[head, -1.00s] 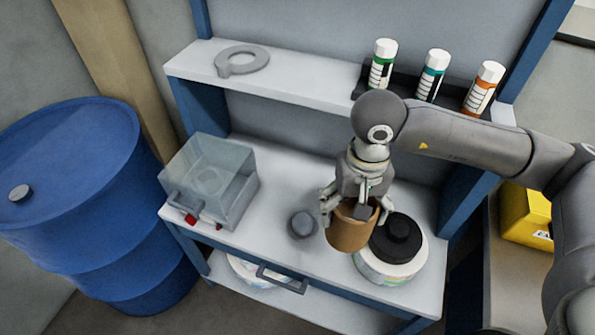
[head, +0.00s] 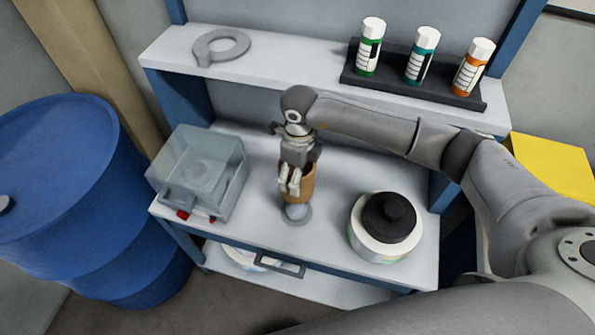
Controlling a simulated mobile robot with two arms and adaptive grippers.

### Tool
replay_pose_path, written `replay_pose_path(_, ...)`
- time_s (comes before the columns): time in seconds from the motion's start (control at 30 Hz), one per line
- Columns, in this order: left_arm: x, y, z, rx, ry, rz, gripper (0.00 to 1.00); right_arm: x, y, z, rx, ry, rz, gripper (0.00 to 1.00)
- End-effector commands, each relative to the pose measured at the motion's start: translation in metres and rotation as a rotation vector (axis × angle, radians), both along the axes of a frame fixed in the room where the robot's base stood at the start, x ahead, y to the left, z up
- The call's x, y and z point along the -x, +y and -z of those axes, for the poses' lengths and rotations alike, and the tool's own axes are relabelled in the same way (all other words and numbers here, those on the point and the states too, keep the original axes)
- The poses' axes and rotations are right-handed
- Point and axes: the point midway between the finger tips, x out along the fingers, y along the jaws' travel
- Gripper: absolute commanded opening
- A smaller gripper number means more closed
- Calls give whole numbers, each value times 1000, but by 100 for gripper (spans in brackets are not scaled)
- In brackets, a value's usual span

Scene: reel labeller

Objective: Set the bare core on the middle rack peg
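The bare core is a brown cardboard tube (head: 308,186), upright above the workbench in the head view. My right gripper (head: 290,182) is shut on it, with its fingers at the tube's side and upper edge. The core is right over a short grey post with a round base (head: 297,216). The post's lower part shows below the core; I cannot tell whether its top is inside the tube. No rack with three bare pegs is clearly visible. A black rack (head: 400,86) on the upper shelf holds three capped bottles, the middle one teal (head: 422,57). My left gripper is out of view.
A clear-lidded box (head: 197,178) stands left of the post. A white reel (head: 384,246) with a black hub (head: 391,217) sits to the right. A grey ring (head: 221,47) lies on the upper shelf. A blue drum (head: 80,200) stands left of the bench.

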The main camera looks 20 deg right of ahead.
Motion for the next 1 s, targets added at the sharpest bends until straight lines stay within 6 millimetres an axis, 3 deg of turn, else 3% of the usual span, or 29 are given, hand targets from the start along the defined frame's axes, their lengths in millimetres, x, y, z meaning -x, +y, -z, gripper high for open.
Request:
replay_pose_path(0.23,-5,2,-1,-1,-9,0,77,-4,1,12,8,4,158,55)
replay_pose_path(0.8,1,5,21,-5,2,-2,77,-4,1,49,8,4,160,55)
replay_pose_path(1.0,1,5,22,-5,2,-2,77,-4,1,52,8,4,159,55)
